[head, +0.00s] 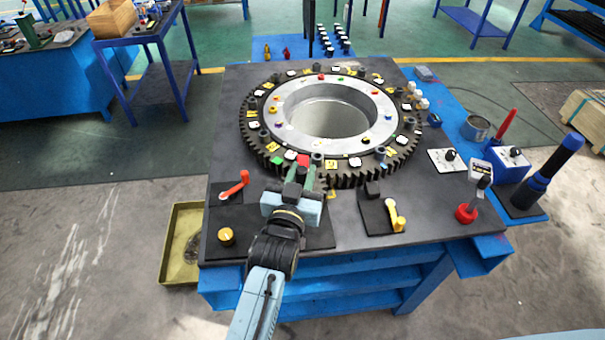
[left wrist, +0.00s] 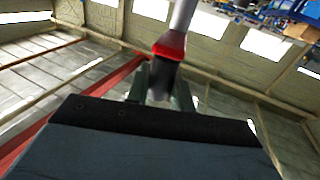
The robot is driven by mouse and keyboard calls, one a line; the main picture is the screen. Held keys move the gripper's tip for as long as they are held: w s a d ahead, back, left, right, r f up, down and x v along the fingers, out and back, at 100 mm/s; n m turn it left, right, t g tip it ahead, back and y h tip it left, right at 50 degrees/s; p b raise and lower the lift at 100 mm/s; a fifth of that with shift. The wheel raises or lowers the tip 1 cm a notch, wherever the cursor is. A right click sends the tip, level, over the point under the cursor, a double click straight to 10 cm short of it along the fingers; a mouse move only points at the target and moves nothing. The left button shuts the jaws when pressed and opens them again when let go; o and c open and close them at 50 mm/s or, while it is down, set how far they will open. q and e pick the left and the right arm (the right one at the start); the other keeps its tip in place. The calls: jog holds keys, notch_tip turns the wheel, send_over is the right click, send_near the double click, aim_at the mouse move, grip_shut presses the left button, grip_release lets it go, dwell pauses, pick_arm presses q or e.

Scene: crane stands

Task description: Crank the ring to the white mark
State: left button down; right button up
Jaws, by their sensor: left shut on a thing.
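The toothed black ring (head: 253,140) with a bright metal inner rim (head: 283,120) lies on the dark table top. It carries yellow and white tags and several small coloured pieces. My left gripper (head: 306,172) is at the ring's near edge. In the left wrist view its fingers are shut on a dark handle (left wrist: 164,80) with a red collar (left wrist: 170,46) and a pale rod (left wrist: 183,14). The head view shows only a red part (head: 303,160) by the fingertips. I cannot tell which tag is the white mark. My right gripper is not in view.
A red-handled crank (head: 235,186) is left of my gripper; a yellow-and-white lever (head: 393,212) is to its right. A red knob joystick (head: 467,212), a switch box (head: 446,160) and a dark blue post (head: 545,175) stand farther right. An olive bin (head: 175,250) is at the left.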

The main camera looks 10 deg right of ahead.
pick_arm(q)
jog(key=shift+r, duration=0.15)
jog(key=c, duration=1.3)
grip_release()
jog(key=shift+d, duration=0.15)
jog(key=shift+o, duration=0.2)
jog(key=shift+s+a, duration=0.2)
jog(key=v, duration=1.2)
jog(key=shift+s, duration=0.4)
jog(key=shift+a, duration=0.15)
